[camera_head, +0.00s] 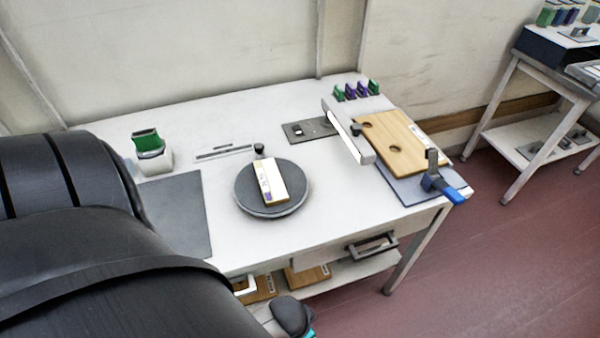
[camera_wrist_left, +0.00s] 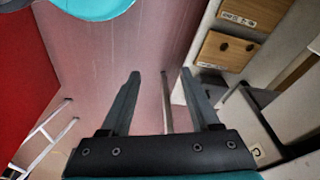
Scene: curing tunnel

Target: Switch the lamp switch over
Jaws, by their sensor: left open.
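A flat grey plate (camera_head: 296,135) with small dark and light fittings lies on the white worktable. It looks like the place of the lamp switch, but the fittings are too small to tell which way a switch is set. A white bar (camera_head: 345,130), probably the lamp, stands out over the table just right of the plate. My left gripper (camera_wrist_left: 160,74) shows in the left wrist view, its two dark fingers apart and empty, pointing past the table's underside towards the floor. Its fingers do not show in the head view, and my right gripper is in neither view.
On the table (camera_head: 225,238) are a round dark turntable (camera_head: 298,203) bearing a labelled block (camera_head: 270,181), a dark mat (camera_head: 175,215), a wooden board (camera_head: 402,135) and a blue-handled clamp (camera_head: 446,188). Boards (camera_wrist_left: 227,50) lie on the lower shelf.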

